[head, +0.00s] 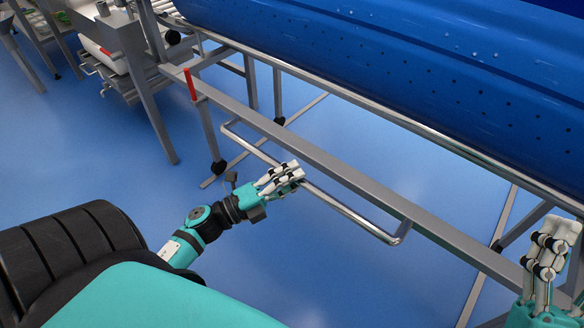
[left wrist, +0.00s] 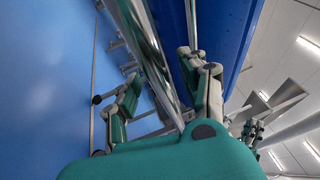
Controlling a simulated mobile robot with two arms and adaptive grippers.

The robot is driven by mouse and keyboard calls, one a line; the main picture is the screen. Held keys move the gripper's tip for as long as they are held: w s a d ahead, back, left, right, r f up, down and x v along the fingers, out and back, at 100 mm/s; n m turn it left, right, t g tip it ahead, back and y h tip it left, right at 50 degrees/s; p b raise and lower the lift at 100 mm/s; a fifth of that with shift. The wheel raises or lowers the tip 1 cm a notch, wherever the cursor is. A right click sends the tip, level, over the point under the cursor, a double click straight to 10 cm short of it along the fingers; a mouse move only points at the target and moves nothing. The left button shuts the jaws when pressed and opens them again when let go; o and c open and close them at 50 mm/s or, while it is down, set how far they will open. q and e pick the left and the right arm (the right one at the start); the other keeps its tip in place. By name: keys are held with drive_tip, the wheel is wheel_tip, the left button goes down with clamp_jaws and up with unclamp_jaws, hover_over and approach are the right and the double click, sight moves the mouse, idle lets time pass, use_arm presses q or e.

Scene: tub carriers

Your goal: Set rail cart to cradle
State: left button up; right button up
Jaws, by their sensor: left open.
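A long grey metal frame (head: 300,155) carries a large blue tub (head: 400,60); it may be the rail cart, but I cannot tell. A silver loop handle (head: 345,208) sticks out from its near side. My left gripper (head: 284,177) is at this handle, open. In the left wrist view, a shiny bar (left wrist: 150,48) runs between the spread fingers of the left gripper (left wrist: 162,95); I cannot tell whether they touch it. My right gripper (head: 552,252) is at the right edge, near the frame; its grip is unclear. I cannot make out a cradle.
A red upright marker (head: 190,84) stands on the frame's left end. Another metal stand (head: 148,98) with white and grey parts is at the upper left. Thin legs and floor bars lie under the frame. The blue floor (head: 90,150) is clear at left.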

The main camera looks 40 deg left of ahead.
use_arm(q)
drive_tip(key=v, duration=1.2)
drive_tip(key=shift+w+f, duration=0.1)
drive_tip(key=shift+w, duration=0.05)
